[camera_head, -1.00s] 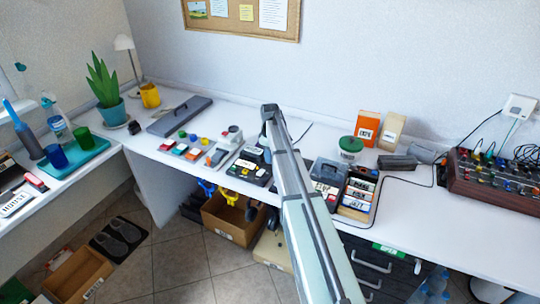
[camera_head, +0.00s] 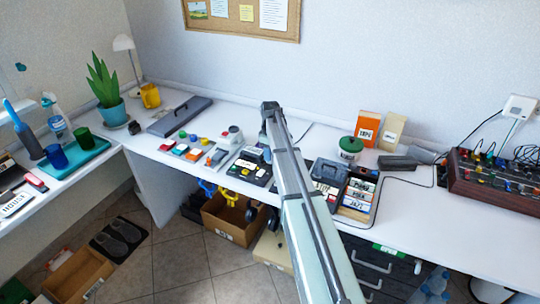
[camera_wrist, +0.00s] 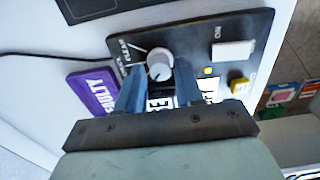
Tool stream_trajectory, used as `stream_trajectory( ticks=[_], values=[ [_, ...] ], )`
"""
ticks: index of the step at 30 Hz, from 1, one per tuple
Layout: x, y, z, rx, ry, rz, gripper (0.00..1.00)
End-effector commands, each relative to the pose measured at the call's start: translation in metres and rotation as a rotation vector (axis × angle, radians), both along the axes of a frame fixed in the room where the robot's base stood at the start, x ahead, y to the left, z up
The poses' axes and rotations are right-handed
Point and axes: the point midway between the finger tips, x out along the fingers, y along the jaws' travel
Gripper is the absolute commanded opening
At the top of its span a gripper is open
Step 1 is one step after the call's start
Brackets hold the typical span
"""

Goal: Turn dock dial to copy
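In the wrist view the dial (camera_wrist: 159,62) is a round grey knob with a white pointer line, on a dark dock panel (camera_wrist: 195,32). Small print stands on the panel left of the dial; I cannot read it surely. My gripper (camera_wrist: 160,76) has its two blue-grey fingers on either side of the dial, with the tips at its lower edge. I cannot tell whether they touch it. In the head view my arm hides the gripper and the dial; part of a dark dock (camera_head: 250,167) shows left of the arm.

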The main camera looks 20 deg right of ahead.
Motion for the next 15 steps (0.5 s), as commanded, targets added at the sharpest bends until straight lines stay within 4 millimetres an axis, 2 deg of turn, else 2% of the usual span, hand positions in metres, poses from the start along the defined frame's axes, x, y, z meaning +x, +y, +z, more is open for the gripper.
stream_trajectory(
  ticks=[15],
  values=[
    [0.001, 0.000, 0.093, 0.000, -0.003, 0.000, 0.36]
  ],
)
